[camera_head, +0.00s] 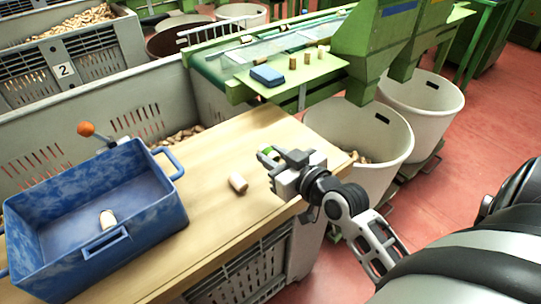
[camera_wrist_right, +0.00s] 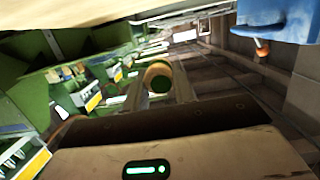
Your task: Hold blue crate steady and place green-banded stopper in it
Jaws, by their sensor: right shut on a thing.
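The blue crate (camera_head: 150,232) stands on the left of the wooden table, with one pale stopper (camera_head: 107,220) inside. Part of the crate shows at the top right of the right wrist view (camera_wrist_right: 280,18). My right gripper (camera_head: 268,154) is over the table's right part, to the right of the crate and apart from it. It is shut on the green-banded stopper (camera_wrist_right: 158,77); only a bit of green shows at the fingertips in the head view. My left gripper is not in view.
Another plain stopper (camera_head: 238,183) lies on the table (camera_head: 215,220) between the crate and my right gripper. An orange knob (camera_head: 86,129) is behind the crate. White bins (camera_head: 350,135) and a green machine (camera_head: 375,45) stand beyond the table.

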